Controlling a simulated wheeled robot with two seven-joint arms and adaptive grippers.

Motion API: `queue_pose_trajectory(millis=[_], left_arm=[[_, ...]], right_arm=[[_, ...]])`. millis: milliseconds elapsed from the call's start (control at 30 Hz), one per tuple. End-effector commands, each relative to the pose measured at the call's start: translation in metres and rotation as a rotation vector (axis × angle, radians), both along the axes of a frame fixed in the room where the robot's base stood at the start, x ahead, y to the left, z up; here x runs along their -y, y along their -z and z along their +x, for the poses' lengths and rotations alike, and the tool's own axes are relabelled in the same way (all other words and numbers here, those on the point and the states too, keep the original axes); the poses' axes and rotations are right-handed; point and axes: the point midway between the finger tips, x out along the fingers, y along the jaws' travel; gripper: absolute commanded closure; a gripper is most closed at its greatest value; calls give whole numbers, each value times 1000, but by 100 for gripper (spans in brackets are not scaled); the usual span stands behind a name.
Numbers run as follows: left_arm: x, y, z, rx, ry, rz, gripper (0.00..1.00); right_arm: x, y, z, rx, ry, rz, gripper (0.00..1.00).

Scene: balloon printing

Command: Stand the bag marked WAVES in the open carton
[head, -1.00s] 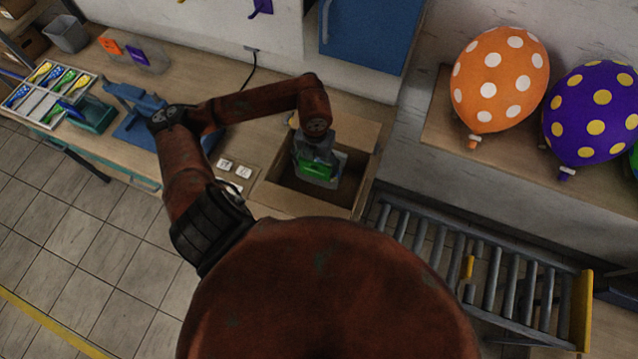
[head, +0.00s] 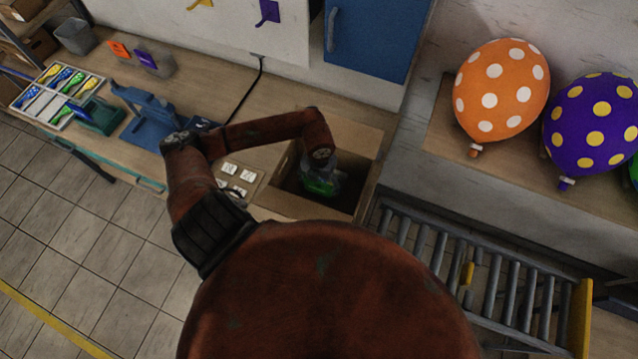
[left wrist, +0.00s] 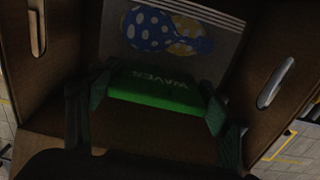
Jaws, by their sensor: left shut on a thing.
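The bag marked WAVES (left wrist: 160,88) has a green band with the word WAVES and a clear part with a blue dotted and a yellow balloon picture. It shows as a green patch (head: 318,186) in the head view, down inside the open carton (head: 283,203). My left gripper (left wrist: 158,108) is shut on the bag, its fingers at both ends of the green band. The carton's brown walls with hand holes surround it in the left wrist view. Whether the bag touches the carton floor cannot be told. My right gripper is not in view.
White cards (head: 238,177) lie on the bench just left of the carton. A blue stand (head: 150,125) and a compartment tray of balloons (head: 58,90) are farther left. A roller conveyor (head: 480,270) runs to the right. Dotted balloons (head: 502,90) stand at the back right.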

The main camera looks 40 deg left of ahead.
Motion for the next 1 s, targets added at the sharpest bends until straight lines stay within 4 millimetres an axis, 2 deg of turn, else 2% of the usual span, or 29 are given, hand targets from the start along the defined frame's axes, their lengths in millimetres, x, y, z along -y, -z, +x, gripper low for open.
queue_pose_trajectory(millis=[33, 67, 300, 567, 733, 867, 1000], left_arm=[[0, 3, 0, 0, 0, 0, 49], [0, 3, 0, 0, 0, 0, 28], [0, 2, 0, 0, 0, 0, 11], [0, 1, 0, 0, 0, 0, 11], [-1, -7, 1, 3, 1, 1, 11], [-1, -28, 2, 5, 2, 3, 11], [-1, -59, 2, 5, 2, 3, 11]], right_arm=[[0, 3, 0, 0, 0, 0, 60], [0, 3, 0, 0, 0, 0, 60], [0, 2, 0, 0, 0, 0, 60], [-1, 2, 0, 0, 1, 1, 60], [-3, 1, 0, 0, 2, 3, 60], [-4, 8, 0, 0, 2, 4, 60], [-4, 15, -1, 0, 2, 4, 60]])
